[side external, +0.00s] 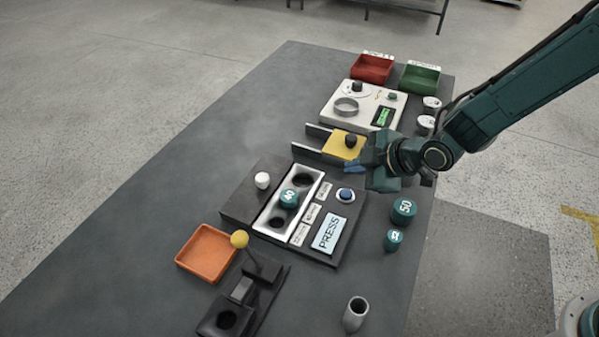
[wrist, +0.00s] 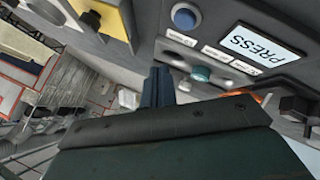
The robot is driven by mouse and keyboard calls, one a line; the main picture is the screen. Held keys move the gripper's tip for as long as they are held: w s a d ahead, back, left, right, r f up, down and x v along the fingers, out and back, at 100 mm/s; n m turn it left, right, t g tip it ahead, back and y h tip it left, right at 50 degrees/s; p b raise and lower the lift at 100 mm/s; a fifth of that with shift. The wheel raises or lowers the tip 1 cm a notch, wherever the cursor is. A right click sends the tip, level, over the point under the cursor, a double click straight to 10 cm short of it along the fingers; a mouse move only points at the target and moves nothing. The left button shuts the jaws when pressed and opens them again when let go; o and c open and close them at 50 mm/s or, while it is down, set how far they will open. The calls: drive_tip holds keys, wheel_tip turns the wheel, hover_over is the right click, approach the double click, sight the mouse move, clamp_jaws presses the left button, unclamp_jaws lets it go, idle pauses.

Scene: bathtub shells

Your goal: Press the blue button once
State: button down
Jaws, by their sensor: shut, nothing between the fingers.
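The blue button (side external: 346,194) sits in a pale ring on the dark panel, right of the metal plate. It also shows in the wrist view (wrist: 184,17), near the top. A lit display (side external: 329,234) reading "PRESS" lies just in front of it, and it shows again in the wrist view (wrist: 262,43). My gripper (side external: 352,167) is shut and empty, with blue fingertips. In the side view it hangs behind the button, near the yellow block, apart from the button. In the wrist view the shut fingers (wrist: 158,86) point up the picture, below and left of the button.
A yellow block (side external: 340,147) with a black knob is close to my fingers. A teal weight (side external: 289,197) sits in the metal plate. Teal weights marked 50 (side external: 403,209) and smaller (side external: 393,240) stand right of the panel. A yellow-ball lever (side external: 239,240) stands at the front.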

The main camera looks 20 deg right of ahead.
sight(351, 195)
drive_tip(key=shift+f, duration=2.35)
drive_tip(key=shift+f, duration=0.9)
idle(1.2)
drive_tip(key=shift+r, duration=0.15)
idle(0.3)
drive_tip(key=shift+r, duration=0.75)
drive_tip(key=shift+r, duration=2.5)
